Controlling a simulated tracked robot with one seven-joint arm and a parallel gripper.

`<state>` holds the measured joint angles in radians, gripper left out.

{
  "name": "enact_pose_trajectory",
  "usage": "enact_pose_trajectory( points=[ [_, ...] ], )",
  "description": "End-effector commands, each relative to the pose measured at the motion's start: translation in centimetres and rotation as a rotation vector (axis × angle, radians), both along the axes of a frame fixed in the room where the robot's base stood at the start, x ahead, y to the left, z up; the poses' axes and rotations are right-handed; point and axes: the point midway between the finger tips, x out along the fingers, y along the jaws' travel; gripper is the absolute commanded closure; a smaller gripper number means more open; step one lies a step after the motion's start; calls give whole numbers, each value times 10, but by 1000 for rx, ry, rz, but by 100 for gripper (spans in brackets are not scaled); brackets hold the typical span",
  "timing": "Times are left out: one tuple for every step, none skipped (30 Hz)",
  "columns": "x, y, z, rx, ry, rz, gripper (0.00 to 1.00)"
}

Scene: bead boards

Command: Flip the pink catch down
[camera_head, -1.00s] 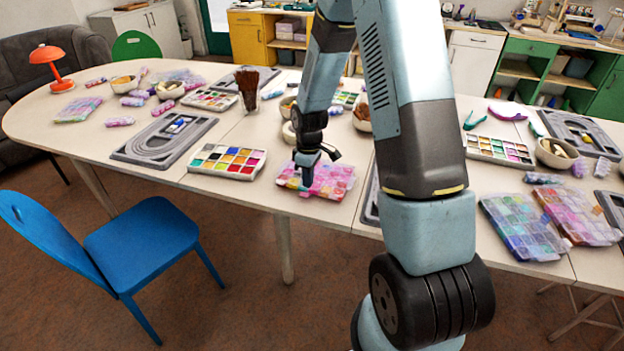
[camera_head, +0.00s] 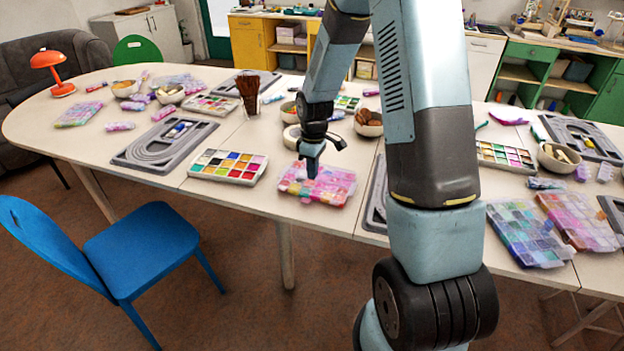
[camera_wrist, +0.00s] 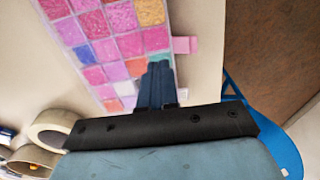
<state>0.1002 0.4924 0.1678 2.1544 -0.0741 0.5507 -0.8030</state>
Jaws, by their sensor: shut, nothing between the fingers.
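The pink catch (camera_wrist: 185,45) is a small flat tab that sticks out from the long edge of a clear bead box (camera_wrist: 112,20) in the wrist view. The box has many compartments of pink, purple, orange and blue beads. It lies on the table, and it also shows in the head view (camera_head: 330,190). My gripper (camera_wrist: 158,68) is shut and empty, its fingers over the box near the edge with the catch. In the head view my gripper (camera_head: 312,174) points down above the box. I cannot tell how far the catch is tilted.
A paint palette (camera_head: 228,166) lies left of the box, and a grey bead board (camera_head: 375,200) lies right of it. Bowls (camera_head: 368,123) and a tape roll (camera_wrist: 52,128) stand behind. A blue chair (camera_head: 145,245) stands before the table.

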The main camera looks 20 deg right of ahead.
Motion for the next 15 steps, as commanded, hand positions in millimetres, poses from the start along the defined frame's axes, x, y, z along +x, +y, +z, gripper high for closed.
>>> enact_pose_trajectory(
  points=[
    [-5, 5, 8, 0, -4, 5, 100],
    [-7, 7, 11, 0, -4, 6, 100],
    [-10, 11, 17, 0, -4, 7, 100],
    [-13, 14, 21, 0, -4, 8, 100],
    [-16, 15, 24, 0, -2, 7, 100],
    [-20, 18, 29, -1, -3, 8, 100],
    [-22, 20, 33, -1, -3, 8, 100],
    [-24, 22, 37, -1, -3, 8, 100],
    [-27, 24, 41, 0, -4, 8, 100],
    [-30, 26, 45, 0, -3, 8, 100],
    [-32, 27, 47, 0, -3, 8, 100],
    [-35, 30, 51, 0, -3, 8, 100],
    [-36, 31, 54, 0, -3, 8, 100],
    [-38, 32, 56, 0, -3, 8, 100],
    [-40, 34, 59, 1, -2, 7, 100]
  ],
)
